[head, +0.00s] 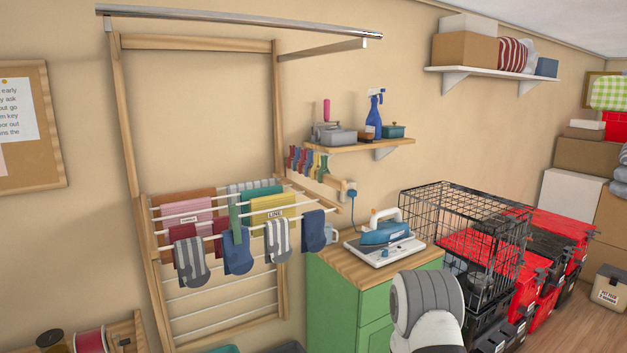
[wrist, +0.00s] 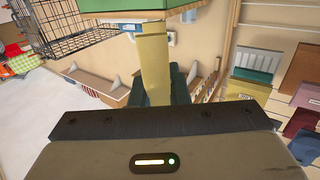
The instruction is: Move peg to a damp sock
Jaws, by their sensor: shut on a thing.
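A yellow peg (wrist: 154,58) sticks out ahead of my gripper (wrist: 160,88) in the wrist view. My gripper is shut on it; its dark fingers are partly hidden by the peg and my gripper's own body. The gripper is not visible in the head view. Several socks hang on the drying rack (head: 222,308): a grey one (head: 191,262), a blue one (head: 237,256), a striped one (head: 278,242) and a dark blue one (head: 312,232). A green peg (head: 235,222) sits at the blue sock. I cannot tell which sock is damp.
Small coloured pegs (head: 308,162) line a wall rail. An iron (head: 383,234) stands on the green cabinet (head: 335,295), right of the rack. A wire cage (head: 463,215) and red and black totes (head: 545,235) stand further right. Towels (head: 187,215) fill the rack's upper bars.

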